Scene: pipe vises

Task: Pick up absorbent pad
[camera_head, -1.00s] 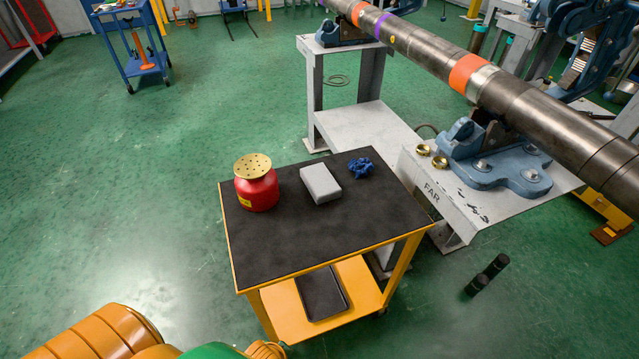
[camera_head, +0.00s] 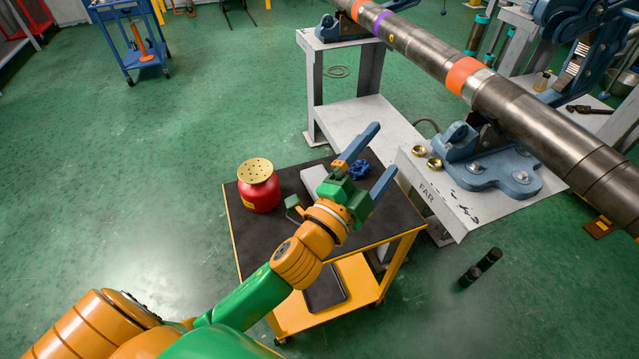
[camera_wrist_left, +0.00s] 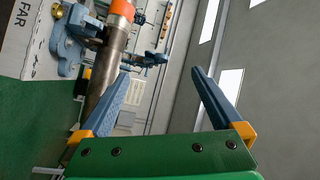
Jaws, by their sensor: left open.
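The light grey block on the cart's black top looks like the absorbent pad (camera_head: 309,178). In the head view it is mostly hidden behind my left gripper (camera_head: 386,147), with only its left part showing. My left gripper is open and empty above the cart, its blue fingers pointing up and right, past the pad. In the left wrist view the two fingers (camera_wrist_left: 161,73) are spread with nothing between them. The pad does not show in that view. My right gripper is not in view.
A red can with a perforated brass top (camera_head: 259,186) stands left of the pad. A crumpled blue item (camera_head: 359,170) lies close to the fingers. A long steel pipe (camera_head: 520,105) rests on blue vises beyond the cart (camera_head: 262,240). Green floor is open on the left.

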